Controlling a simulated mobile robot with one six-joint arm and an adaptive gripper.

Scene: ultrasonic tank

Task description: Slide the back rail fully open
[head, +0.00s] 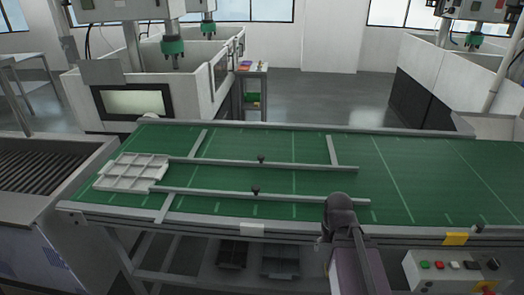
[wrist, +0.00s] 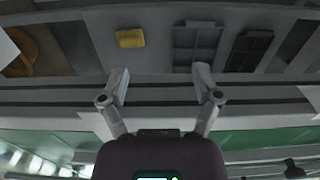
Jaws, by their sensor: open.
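The back rail (head: 215,161) is a thin grey bar lying left to right across the green table, with a dark knob (head: 261,158) near its middle. A similar front rail (head: 290,196) with its own dark knob (head: 255,190) runs parallel, nearer the front edge. A white compartment tray (head: 135,171) sits at the left, by the rails' left ends. My gripper (wrist: 160,78) is open and empty in the wrist view, its fingers spread over the table's front edge, apart from both rails. In the head view my arm stands at the front edge and the fingers cannot be made out.
The green table (head: 430,180) is clear on the right. A control box with buttons (head: 450,268) is at the front right. Dark trays (head: 232,253) lie on the shelf below. White machines stand behind.

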